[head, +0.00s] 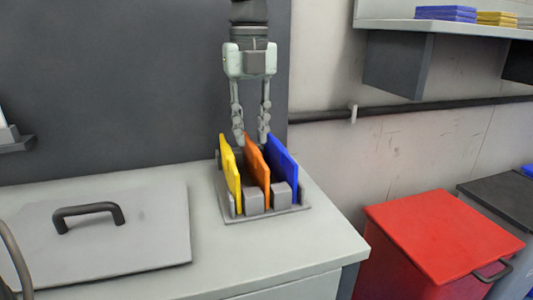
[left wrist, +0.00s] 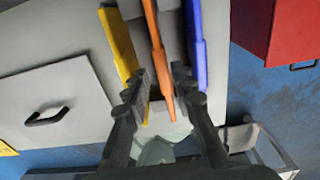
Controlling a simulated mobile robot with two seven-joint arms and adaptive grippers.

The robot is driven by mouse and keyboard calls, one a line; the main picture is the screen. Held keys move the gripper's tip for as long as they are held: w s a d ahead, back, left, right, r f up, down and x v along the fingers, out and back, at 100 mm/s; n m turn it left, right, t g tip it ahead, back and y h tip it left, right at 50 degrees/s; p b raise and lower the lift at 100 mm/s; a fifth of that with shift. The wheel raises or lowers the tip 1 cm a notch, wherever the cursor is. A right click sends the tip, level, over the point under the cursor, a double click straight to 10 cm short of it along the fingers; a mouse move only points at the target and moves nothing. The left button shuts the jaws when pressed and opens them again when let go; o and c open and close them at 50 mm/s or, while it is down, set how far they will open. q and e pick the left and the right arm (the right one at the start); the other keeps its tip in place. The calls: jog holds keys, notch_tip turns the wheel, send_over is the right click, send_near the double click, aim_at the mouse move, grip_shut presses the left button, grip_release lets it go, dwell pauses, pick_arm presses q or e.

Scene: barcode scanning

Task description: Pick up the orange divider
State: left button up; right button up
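The orange divider (head: 256,165) stands upright in the grey rack (head: 232,213), between the yellow divider (head: 230,172) and the blue divider (head: 282,168). My left gripper (head: 251,139) points down from above at the back of the rack, with its fingers open. In the left wrist view, the orange divider (left wrist: 156,48) runs between the two fingertips (left wrist: 161,80), with a gap on each side. The yellow divider (left wrist: 119,43) and the blue divider (left wrist: 196,45) lie outside the fingers, close to them. My right gripper is not in view.
The rack stands on a light counter (head: 215,253) near its right end. A grey lid with a black handle (head: 88,212) lies to the left. A red bin (head: 440,235) stands right of the counter. A shelf (head: 440,27) with stacked dividers hangs at upper right.

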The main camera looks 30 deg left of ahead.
aim_at(252, 147)
pick_arm(q)
notch_tip(252, 147, down, 3)
jog(key=shift+s+d+f, duration=0.1)
jog(key=shift+s+d, duration=0.05)
jog(key=f, duration=0.4)
jog(key=shift+d+f, duration=0.2)
jog(key=shift+c, duration=0.5)
grip_shut()
